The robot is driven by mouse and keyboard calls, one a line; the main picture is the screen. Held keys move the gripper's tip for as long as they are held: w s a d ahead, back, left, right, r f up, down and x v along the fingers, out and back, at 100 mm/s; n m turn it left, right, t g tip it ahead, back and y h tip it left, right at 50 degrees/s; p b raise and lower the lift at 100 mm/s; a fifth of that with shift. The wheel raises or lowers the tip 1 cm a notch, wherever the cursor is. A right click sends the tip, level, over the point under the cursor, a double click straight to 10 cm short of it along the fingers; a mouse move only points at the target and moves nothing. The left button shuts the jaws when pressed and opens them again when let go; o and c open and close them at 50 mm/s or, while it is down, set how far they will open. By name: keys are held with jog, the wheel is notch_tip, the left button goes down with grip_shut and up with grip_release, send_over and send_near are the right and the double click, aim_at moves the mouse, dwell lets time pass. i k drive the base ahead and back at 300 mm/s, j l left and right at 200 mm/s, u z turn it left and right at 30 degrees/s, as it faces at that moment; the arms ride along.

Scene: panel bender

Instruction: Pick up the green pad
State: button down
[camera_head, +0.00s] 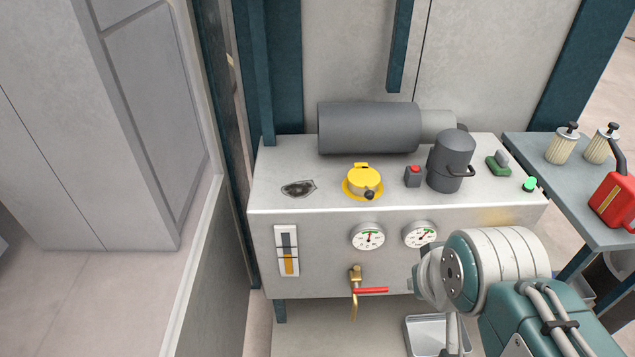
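A small green pad (497,168) with a grey grip-like piece on top lies on the light grey cabinet top, near its back right. It sits just right of a dark grey canister (451,162) and looks fully uncovered. A small bright green knob-like thing (530,184) is at the right edge of the same top, in front of the pad. My teal and white arm is at the lower right, in front of the cabinet and below the pad. My gripper's fingers do not show.
The cabinet top (305,168) also holds a large dark cylinder (370,127), a yellow cap (364,181), a red-topped block (413,177) and a dark stain. Gauges and a red-handled valve (370,290) are on its front. A side table (560,190) holds filters and a red can (614,199).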

aim_at(499, 163)
jog(key=l+z, duration=0.1)
jog(key=l, duration=0.3)
jog(key=i+l+z, duration=0.1)
jog(key=l, duration=0.25)
jog(key=i+l+z, duration=0.1)
jog(key=l, duration=0.3)
jog(key=i+l, duration=0.15)
jog(key=l, duration=0.2)
jog(key=z, duration=0.05)
